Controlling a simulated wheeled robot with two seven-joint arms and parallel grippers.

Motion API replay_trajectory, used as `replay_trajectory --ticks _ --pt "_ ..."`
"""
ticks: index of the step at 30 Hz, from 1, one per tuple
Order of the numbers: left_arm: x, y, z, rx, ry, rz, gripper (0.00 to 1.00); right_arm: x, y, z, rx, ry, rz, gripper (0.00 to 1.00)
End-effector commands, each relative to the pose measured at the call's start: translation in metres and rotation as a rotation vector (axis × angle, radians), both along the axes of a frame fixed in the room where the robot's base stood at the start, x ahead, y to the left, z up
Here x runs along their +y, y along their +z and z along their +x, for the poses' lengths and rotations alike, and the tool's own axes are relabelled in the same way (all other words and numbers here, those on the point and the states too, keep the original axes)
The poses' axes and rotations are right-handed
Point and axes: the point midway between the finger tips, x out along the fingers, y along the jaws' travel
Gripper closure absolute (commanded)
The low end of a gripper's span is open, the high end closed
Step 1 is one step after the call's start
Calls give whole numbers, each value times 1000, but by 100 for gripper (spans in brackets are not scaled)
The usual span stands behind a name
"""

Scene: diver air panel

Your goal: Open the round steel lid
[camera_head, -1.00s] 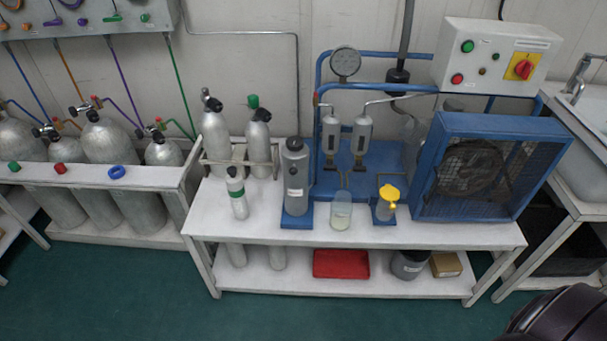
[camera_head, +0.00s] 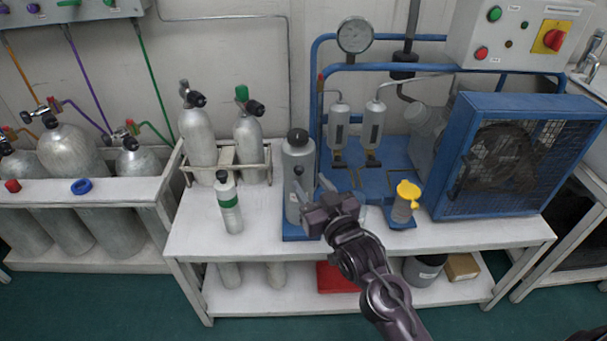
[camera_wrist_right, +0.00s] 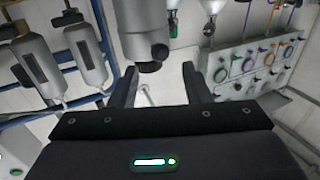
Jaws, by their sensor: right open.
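A grey steel canister (camera_head: 294,180) stands upright on a small blue base on the white bench. Its round top (camera_head: 297,139) carries a dark knob and looks closed. In the right wrist view the canister (camera_wrist_right: 135,22) shows beyond the fingers, with a black knob near its end. My right gripper (camera_head: 312,188) is in front of the canister, below the round top, with its fingers apart and nothing between them. The head view cannot settle whether a finger touches the canister. My left gripper is out of view.
The white bench (camera_head: 262,228) also bears a green-banded bottle (camera_head: 228,203), a yellow-topped jar (camera_head: 404,205) and a blue fan unit (camera_head: 500,155). The bench's front strip is mostly clear.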

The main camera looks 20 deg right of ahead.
Motion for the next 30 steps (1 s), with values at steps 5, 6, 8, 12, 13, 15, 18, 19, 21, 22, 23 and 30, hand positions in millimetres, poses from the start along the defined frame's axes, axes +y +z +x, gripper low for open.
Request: replay_trajectory --ticks 5,6,8,12,13,15,18,19,21,22,23,30 --pt "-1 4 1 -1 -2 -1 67 4 0 29 0 0 0 56" --pt "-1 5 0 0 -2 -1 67 4 0 34 -1 0 0 56" --pt "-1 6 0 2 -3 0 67 5 0 40 0 0 0 56" --pt "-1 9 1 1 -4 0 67 6 -1 48 1 0 0 56" --pt "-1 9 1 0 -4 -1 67 6 0 49 1 0 0 56" --pt "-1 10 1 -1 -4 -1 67 6 -1 50 1 0 0 56" --pt "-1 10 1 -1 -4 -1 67 6 -1 50 2 0 0 56" --pt "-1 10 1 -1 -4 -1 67 6 -1 50 2 0 0 56" --pt "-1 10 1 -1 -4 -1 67 6 -1 50 2 0 0 59" --pt "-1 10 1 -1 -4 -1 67 6 -1 50 2 0 0 63" --pt "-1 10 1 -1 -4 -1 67 6 -1 50 2 0 0 67" --pt "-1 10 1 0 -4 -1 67 6 -1 50 2 0 0 98"
